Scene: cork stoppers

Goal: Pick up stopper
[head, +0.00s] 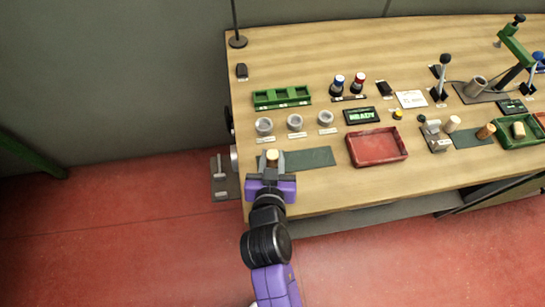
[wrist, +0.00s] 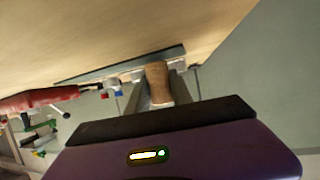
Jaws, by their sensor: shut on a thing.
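A cork stopper (wrist: 157,80) with a tan body and a pale end sits between the two fingers of my gripper in the wrist view. I cannot tell whether the stopper touches the table. Other stoppers, a pale one (head: 452,123) and a tan one (head: 486,131), stand at the right.
A red tray (head: 378,160) lies right of the mat. Several grey cups (head: 295,123) stand behind it, with a green rack (head: 281,103) farther back. A green tray (head: 508,141) and a lever press (head: 515,45) are at the right. Bare wood (head: 310,195) lies along the front edge.

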